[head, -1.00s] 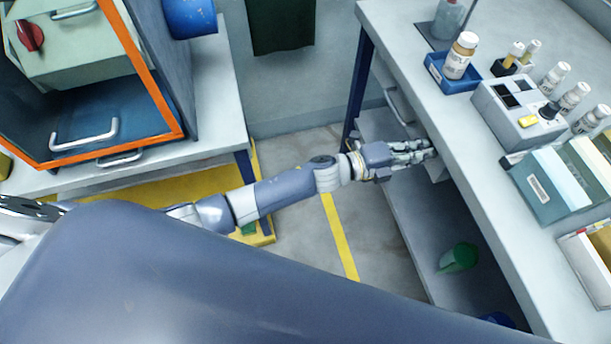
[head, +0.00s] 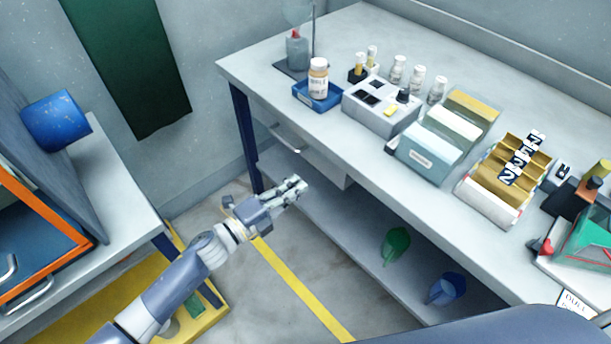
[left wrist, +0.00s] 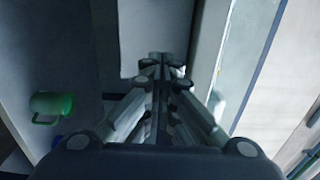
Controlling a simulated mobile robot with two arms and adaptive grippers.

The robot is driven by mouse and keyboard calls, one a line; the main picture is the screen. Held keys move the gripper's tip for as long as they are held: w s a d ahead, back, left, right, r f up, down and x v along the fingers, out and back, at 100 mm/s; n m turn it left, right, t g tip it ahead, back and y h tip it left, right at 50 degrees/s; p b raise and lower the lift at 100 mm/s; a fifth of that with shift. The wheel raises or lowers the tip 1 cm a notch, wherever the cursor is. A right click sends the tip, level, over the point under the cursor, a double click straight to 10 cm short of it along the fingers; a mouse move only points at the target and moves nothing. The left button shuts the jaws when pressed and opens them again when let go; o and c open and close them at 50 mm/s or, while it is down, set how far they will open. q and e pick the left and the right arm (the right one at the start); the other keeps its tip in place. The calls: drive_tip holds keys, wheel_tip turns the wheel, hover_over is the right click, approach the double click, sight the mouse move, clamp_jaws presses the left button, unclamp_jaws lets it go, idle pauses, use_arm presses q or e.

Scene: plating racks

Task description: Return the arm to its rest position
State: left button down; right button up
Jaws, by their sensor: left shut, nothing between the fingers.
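My left gripper (head: 298,187) is shut and empty in the head view. Its arm comes in from the lower left and reaches over the floor gap towards the workbench (head: 240,72). The fingers are in front of the bench's drawer (head: 300,148), at about the height of the lower shelf in the picture; I cannot tell the exact distance. In the left wrist view the closed fingers (left wrist: 158,70) run up the middle, pressed together. My right gripper is not in view.
A green mug (head: 395,243) and a blue mug (head: 447,288) are on the lower shelf. A bottle in a blue tray (head: 316,95), a grey device (head: 380,112) and file boxes (head: 430,152) stand on the bench. An orange-framed cabinet (head: 60,270) is at left.

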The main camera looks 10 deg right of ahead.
use_arm(q)
drive_tip(key=s+a+f+n+t+y, duration=0.1)
drive_tip(key=a+f+n+t+y, duration=0.1)
drive_tip(key=a+f+n+y, duration=0.9)
drive_tip(key=s+a+f+n+g, duration=0.1)
drive_tip(key=s+a+f+n, duration=0.3)
drive_tip(key=f, duration=0.5)
drive_tip(key=s+a+f+n+g, duration=0.1)
drive_tip(key=s+a+f, duration=0.4)
drive_tip(key=f, duration=0.5)
drive_tip(key=s+a+f+n+g+y, duration=0.2)
drive_tip(key=s+a+f+n, duration=0.1)
drive_tip(key=s+f, duration=0.3)
drive_tip(key=s+a+f+n+g+y, duration=0.1)
drive_tip(key=s+a+f+n+g, duration=0.15)
drive_tip(key=s+f, duration=0.4)
drive_tip(key=s+a+f+n+g, duration=0.1)
drive_tip(key=s+f+n+g, duration=0.1)
drive_tip(key=s, duration=0.8)
drive_tip(key=s+a+f+n+g+y+p, duration=0.1)
drive_tip(key=s+n+g, duration=0.1)
drive_tip(key=s, duration=0.9)
drive_tip(key=shift+s+f+n, duration=0.3)
drive_tip(key=shift+f+n, duration=0.1)
drive_tip(key=shift+n, duration=0.25)
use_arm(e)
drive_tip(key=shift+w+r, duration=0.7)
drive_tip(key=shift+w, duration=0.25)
use_arm(q)
drive_tip(key=shift+g, duration=0.25)
